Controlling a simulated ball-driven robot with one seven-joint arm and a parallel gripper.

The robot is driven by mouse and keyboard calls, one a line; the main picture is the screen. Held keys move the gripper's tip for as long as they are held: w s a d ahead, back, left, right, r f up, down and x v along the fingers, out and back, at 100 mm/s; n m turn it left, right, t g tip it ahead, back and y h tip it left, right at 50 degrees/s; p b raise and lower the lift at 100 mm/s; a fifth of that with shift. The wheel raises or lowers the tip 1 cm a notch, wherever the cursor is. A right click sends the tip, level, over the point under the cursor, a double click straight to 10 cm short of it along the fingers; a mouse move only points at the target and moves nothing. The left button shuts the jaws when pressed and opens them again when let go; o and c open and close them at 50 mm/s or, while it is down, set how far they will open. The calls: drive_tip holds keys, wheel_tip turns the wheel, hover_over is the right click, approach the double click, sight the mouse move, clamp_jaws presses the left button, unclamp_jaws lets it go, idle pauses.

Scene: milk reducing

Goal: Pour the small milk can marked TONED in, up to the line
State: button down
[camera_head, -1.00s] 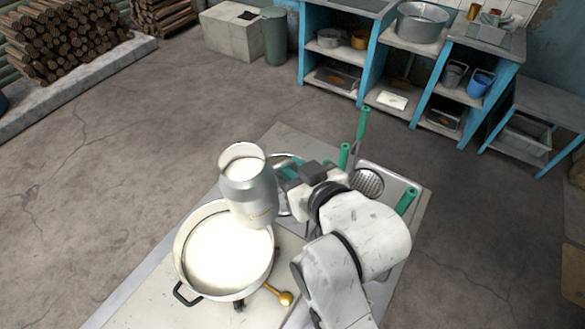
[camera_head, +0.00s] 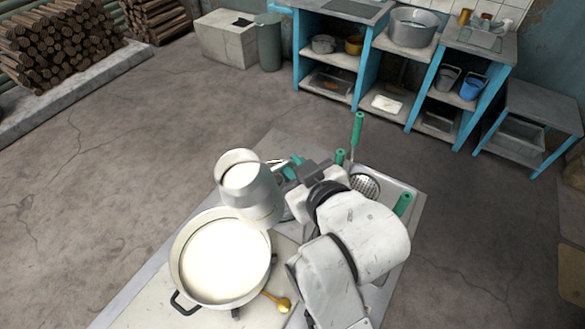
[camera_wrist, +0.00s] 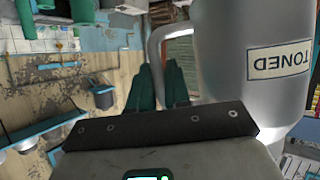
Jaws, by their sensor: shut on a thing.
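The small milk can (camera_head: 257,200) is grey metal with white milk near its mouth. It hangs over the right rear rim of the wide pot (camera_head: 178,262), tilted with its mouth toward the left. No stream of milk shows. The pot holds white milk, and I cannot make out a line inside it. In the wrist view the can (camera_wrist: 225,60) fills the right side, with its TONED label (camera_wrist: 279,62) upside down. My gripper (camera_wrist: 166,88) has green fingers shut on the can's curved handle (camera_wrist: 155,50).
The pot stands on a pale table (camera_head: 135,305) with a brass-coloured ladle or tap (camera_head: 278,302) at its front right. A metal tray with a perforated skimmer (camera_head: 366,186) and green-handled tools lies right of my arm. Blue shelves (camera_head: 365,60) stand far behind.

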sight(279, 165)
drive_tip(key=shift+w+d+r+n+t+h, duration=0.2)
drive_tip(key=shift+d+r+n+t+h, duration=0.1)
drive_tip(key=shift+r+n, duration=0.3)
drive_tip(key=shift+w+d+r+n+t+h, duration=0.2)
drive_tip(key=shift+r+n+h, duration=0.15)
drive_tip(key=shift+r, duration=0.45)
drive_tip(key=shift+d+f+n+t+h+b, duration=0.1)
drive_tip(key=shift+f+n+t+h+b, duration=0.25)
drive_tip(key=shift+f+n+b, duration=0.95)
drive_tip(key=shift+s+a+r+n+t+b, duration=0.2)
drive_tip(key=shift+r+n+t+b, duration=0.35)
drive_tip(key=shift+b, duration=1.05)
drive_tip(key=shift+s+a+r+n+t+h, duration=0.3)
drive_tip(key=shift+a+r+n+t+h, duration=0.25)
drive_tip(key=shift+n, duration=0.55)
drive_tip(key=shift+s+a, duration=0.1)
drive_tip(key=shift+a, duration=0.05)
drive_tip(key=shift+s+a+r+n, duration=0.1)
drive_tip(key=shift+a+r+n, duration=0.1)
drive_tip(key=shift+n, duration=0.2)
drive_tip(key=shift+s+a+r+n+t, duration=0.3)
drive_tip(key=shift+s+a+n+t, duration=0.2)
drive_tip(key=shift+a+n, duration=0.3)
idle(0.4)
